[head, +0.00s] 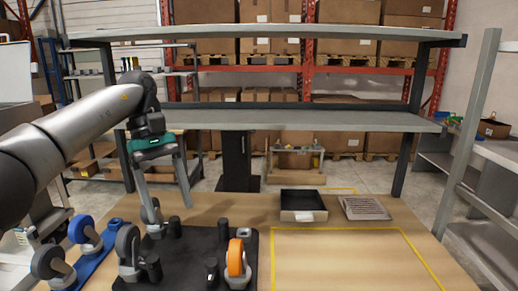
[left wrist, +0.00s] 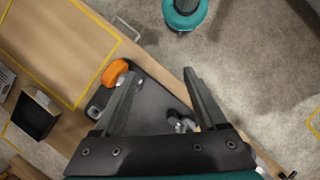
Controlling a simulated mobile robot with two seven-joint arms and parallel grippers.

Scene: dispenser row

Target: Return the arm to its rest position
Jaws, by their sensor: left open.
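My left gripper (head: 168,203) hangs from my left arm above the left part of the wooden table, fingers pointing down. It is open with nothing between the fingers. In the left wrist view the two fingers (left wrist: 160,78) are spread apart over the black board. The black board (head: 190,248) lies on the table below the gripper and carries an orange wheel (head: 236,258), grey wheels (head: 128,246) and short dark posts. The orange wheel also shows in the left wrist view (left wrist: 116,73). My right gripper is not in view.
A blue strip (head: 95,262) with a blue wheel (head: 82,230) lies left of the board. A black box (head: 302,204) and a grey slab (head: 365,208) lie at the table's back. The yellow-outlined area (head: 340,260) is clear. A shelf (head: 300,120) spans above the back.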

